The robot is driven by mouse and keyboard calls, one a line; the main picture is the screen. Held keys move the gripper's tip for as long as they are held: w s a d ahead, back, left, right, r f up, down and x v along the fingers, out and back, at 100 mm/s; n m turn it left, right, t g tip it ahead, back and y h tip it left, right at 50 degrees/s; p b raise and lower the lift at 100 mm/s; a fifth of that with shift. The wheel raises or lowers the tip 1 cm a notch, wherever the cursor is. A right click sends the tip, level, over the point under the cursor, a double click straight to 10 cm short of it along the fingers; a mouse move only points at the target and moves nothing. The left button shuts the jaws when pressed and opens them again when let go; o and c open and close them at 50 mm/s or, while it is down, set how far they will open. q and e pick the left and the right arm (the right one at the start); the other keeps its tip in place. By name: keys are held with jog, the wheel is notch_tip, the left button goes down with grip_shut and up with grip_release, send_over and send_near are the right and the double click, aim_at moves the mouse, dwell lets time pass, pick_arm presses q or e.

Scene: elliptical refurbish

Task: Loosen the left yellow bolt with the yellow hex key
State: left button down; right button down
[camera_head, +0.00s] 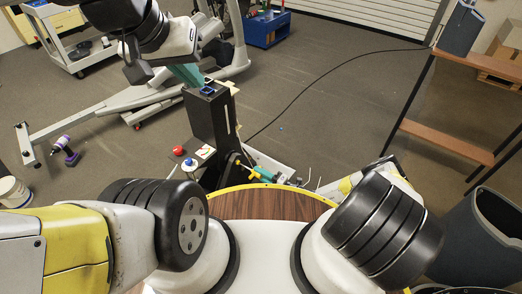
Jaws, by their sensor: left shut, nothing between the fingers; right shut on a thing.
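The elliptical machine's black upright housing (208,125) stands in the middle, with a grey frame reaching left. My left gripper (134,74) is at the upper left, shut and empty, left of the housing and apart from it. My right gripper (257,168) is low in the middle, beside the housing's base and partly hidden by my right arm. It is shut on what looks like the yellow hex key (261,174), small and partly hidden. I cannot make out the left yellow bolt or whether the key touches it.
A brown round tabletop with a yellow rim (270,188) lies in front of me. A red knob (178,150) is left of the housing. A purple drill (68,153) lies on the floor at left. A shelf rack (432,140) and a dark bin (485,240) stand at right.

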jog(key=shift+s+d, duration=0.15)
jog(key=shift+d, duration=0.05)
jog(key=shift+v, duration=1.25)
jog(key=v, duration=0.6)
